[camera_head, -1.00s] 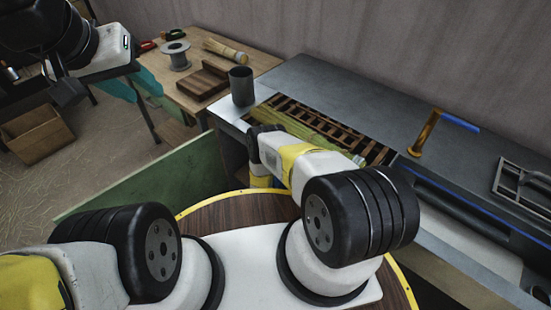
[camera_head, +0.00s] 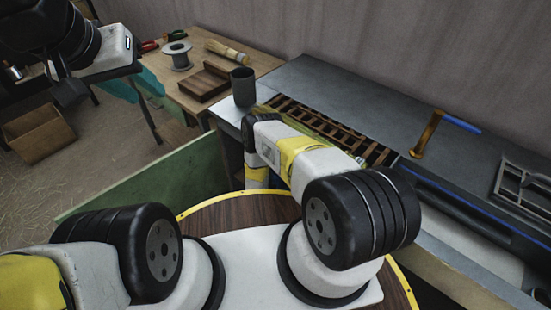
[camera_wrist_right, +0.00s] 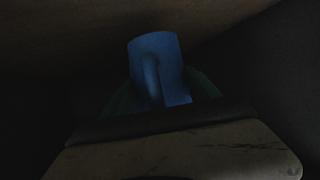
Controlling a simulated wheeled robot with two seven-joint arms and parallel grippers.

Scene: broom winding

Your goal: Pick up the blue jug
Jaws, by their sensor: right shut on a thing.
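The blue jug (camera_wrist_right: 154,58) shows in the dim right wrist view, just beyond the pale gripper body, with its handle facing the camera. Dark greenish shapes lie on both sides of its lower part. My right gripper (camera_wrist_right: 158,98) is shut on the jug; its fingers are hard to make out in the shadow. In the head view the jug and my right gripper are hidden below and behind my right arm. My left gripper (camera_head: 66,90) is at the upper left of the head view, away from the jug; its jaws cannot be made out.
A grey bench (camera_head: 330,85) with a slatted opening is on the right, with a dark cup (camera_head: 243,88) at its left corner. A wooden table (camera_head: 225,60) behind holds a spool (camera_head: 177,56) and a wooden block. A green panel (camera_head: 150,180) stands left of my right arm. A cardboard box (camera_head: 38,135) sits on the floor.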

